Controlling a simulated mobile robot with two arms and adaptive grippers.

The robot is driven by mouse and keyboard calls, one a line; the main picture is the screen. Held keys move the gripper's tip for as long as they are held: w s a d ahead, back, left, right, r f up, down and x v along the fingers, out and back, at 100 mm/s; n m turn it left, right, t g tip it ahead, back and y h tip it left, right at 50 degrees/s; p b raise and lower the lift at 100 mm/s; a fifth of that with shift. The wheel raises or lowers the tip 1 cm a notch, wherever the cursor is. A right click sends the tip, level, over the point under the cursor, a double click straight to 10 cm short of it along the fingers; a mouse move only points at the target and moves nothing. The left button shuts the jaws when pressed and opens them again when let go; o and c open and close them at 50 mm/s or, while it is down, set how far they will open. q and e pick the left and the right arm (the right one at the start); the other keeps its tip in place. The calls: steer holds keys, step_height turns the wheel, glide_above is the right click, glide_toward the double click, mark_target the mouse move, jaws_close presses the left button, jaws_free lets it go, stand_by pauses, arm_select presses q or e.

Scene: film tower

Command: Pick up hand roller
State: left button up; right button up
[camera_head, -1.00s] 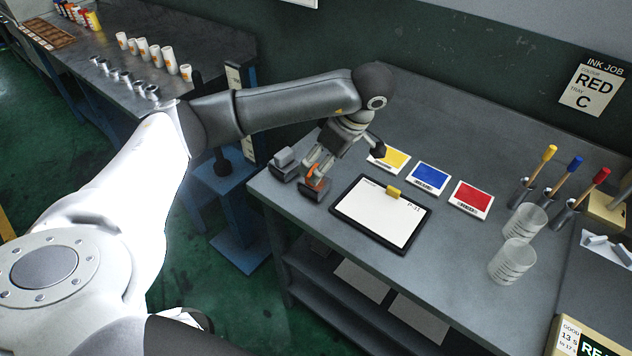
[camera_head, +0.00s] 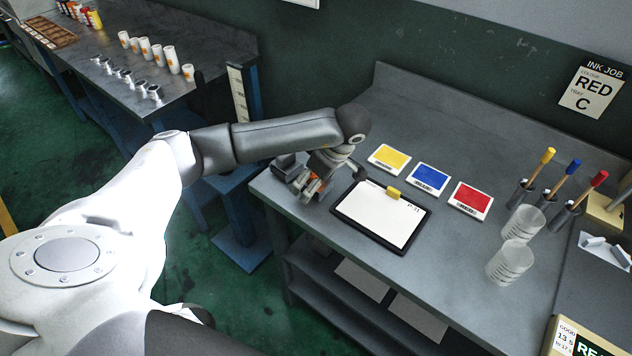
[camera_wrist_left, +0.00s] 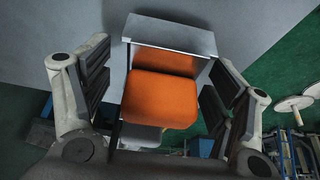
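The hand roller (camera_head: 317,185) is on the left front corner of the bench, mostly hidden by my left gripper in the head view. In the left wrist view its orange handle (camera_wrist_left: 160,98) lies between the fingers, with a grey block-like part (camera_wrist_left: 170,34) beyond it. My left gripper (camera_head: 309,193) is lowered over the roller, pointing down. Its fingers (camera_wrist_left: 158,105) are spread on both sides of the handle, with a visible gap on the left; whether the right finger touches is unclear. My right gripper is not in view.
A grey block (camera_head: 285,167) stands close left of the gripper. A clipboard (camera_head: 383,216) lies just right. Yellow (camera_head: 389,159), blue (camera_head: 428,178) and red (camera_head: 470,200) cards lie behind it. Clear cups (camera_head: 511,262) and brushes (camera_head: 571,180) stand farther right.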

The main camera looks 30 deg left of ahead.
arm_select(q)
steer(key=c, duration=1.1)
steer(key=shift+o, duration=0.2)
steer(key=shift+r, duration=0.1)
steer(key=shift+w+r+b, duration=0.1)
steer(key=shift+r+b, duration=0.35)
steer(key=shift+r, duration=0.2)
steer(key=r, duration=0.2)
steer(key=s+d+r+b, duration=0.1)
steer(key=shift+s+r, duration=0.1)
steer(key=shift+r, duration=0.05)
steer(key=s+d+r+p, duration=0.1)
steer(key=s+d+r, duration=0.6)
steer(key=s, duration=0.3)
steer(key=shift+s+d+r+p, duration=0.2)
steer(key=shift+r+p, duration=0.2)
steer(key=shift+r, duration=0.25)
steer(key=shift+w, duration=0.1)
